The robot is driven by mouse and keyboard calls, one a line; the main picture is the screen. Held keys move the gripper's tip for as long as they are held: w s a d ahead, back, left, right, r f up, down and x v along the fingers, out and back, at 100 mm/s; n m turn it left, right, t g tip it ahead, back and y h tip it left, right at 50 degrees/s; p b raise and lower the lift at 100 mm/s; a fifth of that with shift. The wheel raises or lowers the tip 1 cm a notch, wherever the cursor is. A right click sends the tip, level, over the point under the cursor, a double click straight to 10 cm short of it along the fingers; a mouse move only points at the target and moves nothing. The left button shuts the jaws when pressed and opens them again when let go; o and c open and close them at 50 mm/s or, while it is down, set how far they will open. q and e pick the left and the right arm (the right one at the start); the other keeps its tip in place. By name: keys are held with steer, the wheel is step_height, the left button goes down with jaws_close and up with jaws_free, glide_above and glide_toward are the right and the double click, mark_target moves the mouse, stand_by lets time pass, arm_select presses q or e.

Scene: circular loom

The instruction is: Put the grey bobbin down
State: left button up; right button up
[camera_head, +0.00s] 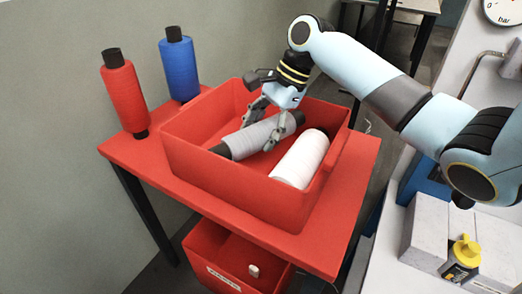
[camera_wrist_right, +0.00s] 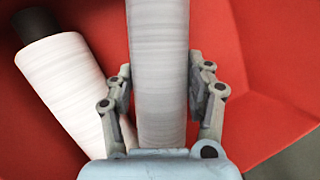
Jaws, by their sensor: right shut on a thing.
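The grey bobbin (camera_head: 250,138) is inside the red bin (camera_head: 190,150), lying on its side with its dark core ends showing. My right gripper (camera_head: 264,124) reaches down into the bin from above and is shut on the grey bobbin. In the right wrist view the grey bobbin (camera_wrist_right: 160,70) runs lengthwise between the two fingers (camera_wrist_right: 162,92). I cannot tell whether the bobbin touches the bin floor. A white bobbin (camera_head: 301,158) lies beside it in the bin, and it also shows in the right wrist view (camera_wrist_right: 62,85). My left gripper is not in view.
A red bobbin (camera_head: 124,92) and a blue bobbin (camera_head: 179,66) stand upright on the red table (camera_head: 315,240) behind the bin. A lower red bin (camera_head: 225,248) sits underneath.

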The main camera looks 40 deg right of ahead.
mark_target(262, 147)
steer(key=shift+f, duration=0.65)
step_height(262, 147, down, 3)
steer(key=shift+r+b, duration=0.2)
steer(key=shift+b, duration=0.3)
steer(key=shift+f, duration=0.35)
steer(key=shift+r, duration=0.1)
steer(key=o, duration=1.3)
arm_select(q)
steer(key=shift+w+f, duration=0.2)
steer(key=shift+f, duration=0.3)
arm_select(e)
steer(key=p+v, duration=0.3)
steer(key=v, duration=0.9)
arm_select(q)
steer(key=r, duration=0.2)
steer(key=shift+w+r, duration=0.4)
